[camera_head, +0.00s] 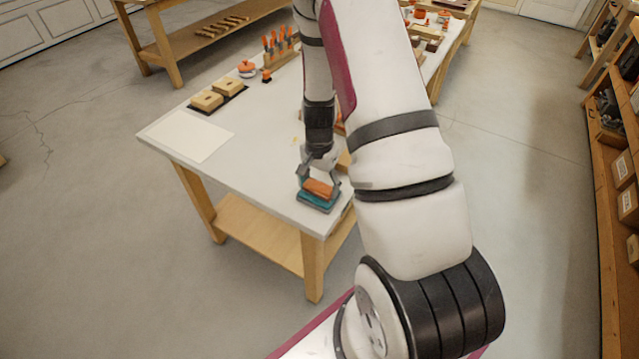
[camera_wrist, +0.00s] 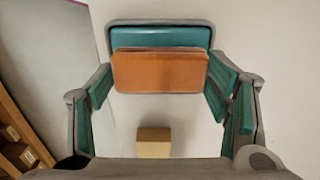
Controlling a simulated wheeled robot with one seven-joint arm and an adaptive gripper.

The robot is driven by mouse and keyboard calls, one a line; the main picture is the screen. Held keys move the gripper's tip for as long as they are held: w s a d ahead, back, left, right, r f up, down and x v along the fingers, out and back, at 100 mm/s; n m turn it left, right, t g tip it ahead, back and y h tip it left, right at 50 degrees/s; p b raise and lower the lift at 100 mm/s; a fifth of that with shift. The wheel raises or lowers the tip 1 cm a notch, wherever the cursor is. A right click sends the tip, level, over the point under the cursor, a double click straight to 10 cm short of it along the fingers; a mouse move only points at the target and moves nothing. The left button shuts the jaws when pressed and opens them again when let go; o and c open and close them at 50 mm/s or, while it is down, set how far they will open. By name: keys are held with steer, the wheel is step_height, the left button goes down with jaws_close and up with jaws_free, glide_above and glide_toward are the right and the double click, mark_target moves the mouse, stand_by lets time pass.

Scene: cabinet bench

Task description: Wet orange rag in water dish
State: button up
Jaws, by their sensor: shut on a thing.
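The orange rag (camera_head: 319,188) is a folded, block-like pad at the near corner of the white-topped bench. The teal water dish (camera_head: 317,205) is a shallow rectangle directly below it, close to the bench edge. My gripper (camera_head: 319,180) points down and is shut on the rag. In the wrist view the rag (camera_wrist: 160,73) sits between my teal-padded fingertips (camera_wrist: 160,80), overlapping the dish (camera_wrist: 160,35). The dish's far part shows beyond the rag. I cannot tell whether the rag touches the water, and the water itself is not distinguishable.
A wooden block (camera_wrist: 153,142) lies near the dish. A white sheet (camera_head: 188,136) lies at the bench's left end. Two wooden blocks (camera_head: 207,101) sit on a dark mat behind it. An orange-lidded pot (camera_head: 247,69) and a tool rack (camera_head: 281,52) stand farther back. The bench middle is clear.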

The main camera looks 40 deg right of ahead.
steer(key=shift+r+p, duration=1.25)
steer(key=shift+r, duration=2.1)
